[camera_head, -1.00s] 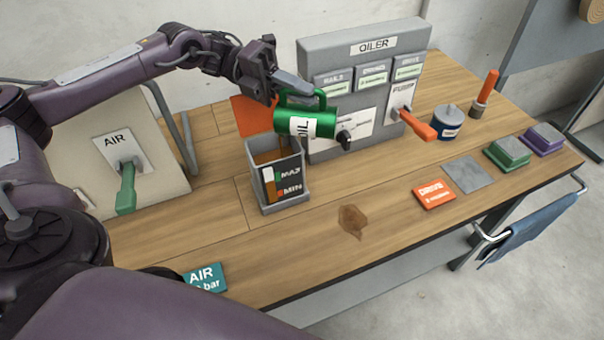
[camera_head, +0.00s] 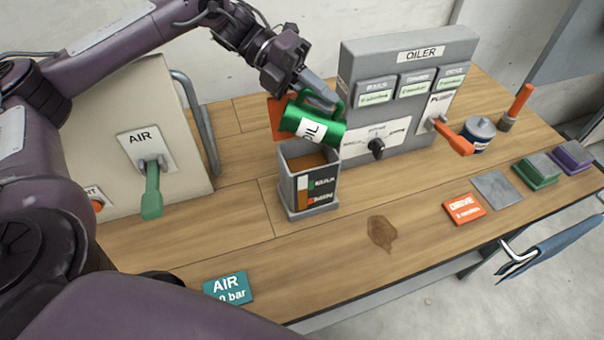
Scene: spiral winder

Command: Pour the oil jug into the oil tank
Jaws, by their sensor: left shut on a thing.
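The green oil jug (camera_head: 311,128), labelled OIL, is held above the bench and tilted, with its open end lower and to the right. My left gripper (camera_head: 322,97) is shut on the jug's handle side. The grey oil tank (camera_head: 299,203) stands upright on the bench, below the jug. It is open at the top, with brown oil inside and a MAX/MIN gauge on its front. The jug's mouth is above the tank's right rear rim; I cannot see any stream of oil. My right gripper is not in view.
The grey OILER panel (camera_head: 400,68) stands close behind and right of the tank, with an orange pump lever (camera_head: 455,138). The AIR box (camera_head: 118,113) with a green lever is at left. A brown stain (camera_head: 382,232) marks the bench. An orange DRIVE card (camera_head: 464,208) lies at right.

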